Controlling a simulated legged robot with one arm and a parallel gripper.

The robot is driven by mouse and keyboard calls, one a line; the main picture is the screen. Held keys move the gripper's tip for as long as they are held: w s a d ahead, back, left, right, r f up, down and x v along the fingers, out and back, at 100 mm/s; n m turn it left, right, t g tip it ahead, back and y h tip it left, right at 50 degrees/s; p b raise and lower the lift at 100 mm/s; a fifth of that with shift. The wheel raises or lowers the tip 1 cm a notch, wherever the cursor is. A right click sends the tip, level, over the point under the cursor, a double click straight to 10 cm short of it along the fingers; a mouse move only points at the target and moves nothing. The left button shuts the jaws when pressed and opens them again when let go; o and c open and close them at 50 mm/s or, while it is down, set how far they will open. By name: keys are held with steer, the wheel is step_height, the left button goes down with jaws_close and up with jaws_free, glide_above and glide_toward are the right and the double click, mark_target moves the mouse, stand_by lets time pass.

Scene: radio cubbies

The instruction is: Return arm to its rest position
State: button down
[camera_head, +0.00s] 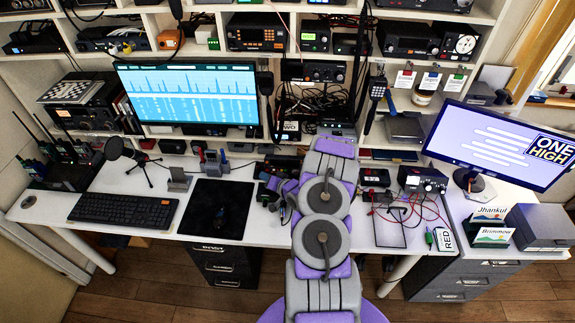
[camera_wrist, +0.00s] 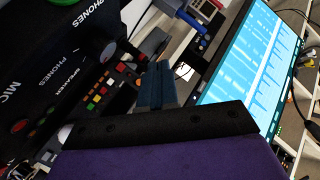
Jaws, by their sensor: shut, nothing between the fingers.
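My purple and grey arm (camera_head: 326,200) reaches from the bottom of the head view over the white desk (camera_head: 270,230). Its far end points toward the shelf at the back of the desk. My gripper shows in the wrist view as dark blue-grey fingers (camera_wrist: 157,88) held together, with nothing between them. In the wrist view, black radio equipment (camera_wrist: 60,70) with knobs and labels fills the left, close to the fingers.
A wide monitor (camera_head: 187,95) stands left of the arm, and a tilted monitor (camera_head: 497,145) stands at right. A keyboard (camera_head: 123,210), a black mat (camera_head: 215,208) and a radio with wires (camera_head: 422,181) lie on the desk. Shelves (camera_head: 350,60) full of radios rise behind. Wooden floor (camera_head: 150,285) shows in front.

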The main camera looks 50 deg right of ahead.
stand_by(0.3)
steer(key=s+a+r+n+g+h, duration=0.1)
steer(key=s+a+r+n+g, duration=0.2)
steer(key=a+r, duration=0.55)
steer(key=a+r+n+g, duration=0.2)
steer(key=a+r+g, duration=0.35)
steer(key=r, duration=0.65)
steer(key=s+a+r+n+g, duration=0.1)
steer(key=s+a+r+g, duration=0.1)
steer(key=s+a+r, duration=0.2)
steer(key=s+a+r+n+g+y, duration=0.1)
steer(key=s+a, duration=0.9)
steer(key=s, duration=1)
steer(key=s+a+r+n+g+b, duration=0.1)
steer(key=s+a+r+g, duration=0.3)
steer(key=s, duration=0.8)
step_height(320, 180, up, 4)
steer(key=a+n, duration=0.1)
steer(key=a, duration=0.1)
steer(key=shift+s+a+f+n+g+y, duration=0.25)
steer(key=shift+s+a+n+g+y, duration=0.05)
steer(key=shift+s+a+n+g, duration=0.1)
steer(key=shift+w+d, duration=0.1)
